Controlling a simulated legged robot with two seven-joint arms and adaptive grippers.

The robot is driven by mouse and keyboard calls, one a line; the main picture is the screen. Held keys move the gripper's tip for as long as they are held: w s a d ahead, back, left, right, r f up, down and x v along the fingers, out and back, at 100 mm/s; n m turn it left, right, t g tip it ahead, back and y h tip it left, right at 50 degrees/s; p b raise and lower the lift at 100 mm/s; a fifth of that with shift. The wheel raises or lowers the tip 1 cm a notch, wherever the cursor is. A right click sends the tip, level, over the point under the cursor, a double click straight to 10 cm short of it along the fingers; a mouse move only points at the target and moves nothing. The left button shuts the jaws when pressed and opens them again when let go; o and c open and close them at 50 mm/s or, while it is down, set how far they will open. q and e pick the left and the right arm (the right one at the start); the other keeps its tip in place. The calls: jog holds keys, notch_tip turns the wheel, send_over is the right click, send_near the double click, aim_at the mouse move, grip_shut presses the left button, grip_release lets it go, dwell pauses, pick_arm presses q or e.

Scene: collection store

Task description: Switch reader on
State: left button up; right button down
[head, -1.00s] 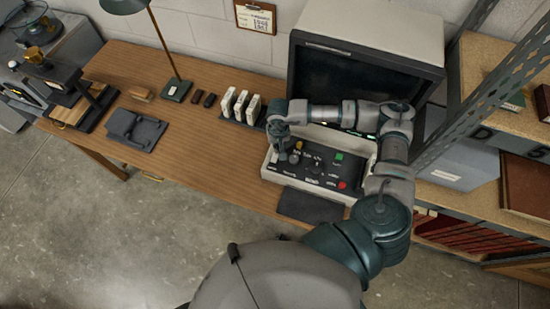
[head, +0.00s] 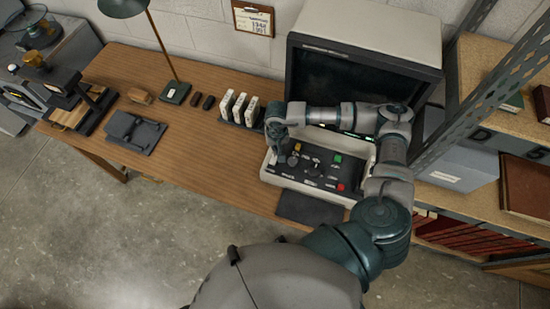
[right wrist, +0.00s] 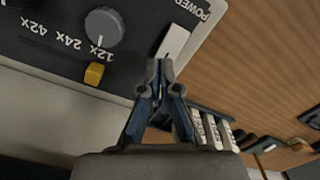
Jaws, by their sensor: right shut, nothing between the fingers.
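The reader (head: 365,52) stands at the back right of the desk with a dark screen. Its control panel (head: 318,168) has knobs and green and red buttons. In the right wrist view, upside down, a white rocker switch (right wrist: 173,42) marked POWER sits in a dark slot at the panel's corner. My right gripper (head: 272,152) is over the panel's left end in the head view. In the right wrist view its closed, empty fingertips (right wrist: 160,68) are close to the rocker's near end. I cannot tell whether they touch it. My left gripper is not in view.
A grey knob (right wrist: 104,27) and a yellow button (right wrist: 94,74) are near the switch. White boxes (head: 239,107) stand in a rack left of the reader. A dark pad (head: 310,208) lies in front of the panel. The desk's middle front is clear.

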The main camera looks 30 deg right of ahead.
jog(key=shift+a, duration=0.1)
jog(key=shift+a+r, duration=0.1)
jog(key=shift+a, duration=0.55)
jog(key=shift+d+f+b, duration=0.45)
jog(key=shift+d+f, duration=0.1)
jog(key=shift+d, duration=0.1)
jog(key=shift+a+f, duration=0.2)
jog(key=shift+a, duration=0.35)
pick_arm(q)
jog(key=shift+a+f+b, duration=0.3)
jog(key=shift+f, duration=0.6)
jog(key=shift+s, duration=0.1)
pick_arm(e)
jog(key=shift+f, duration=0.1)
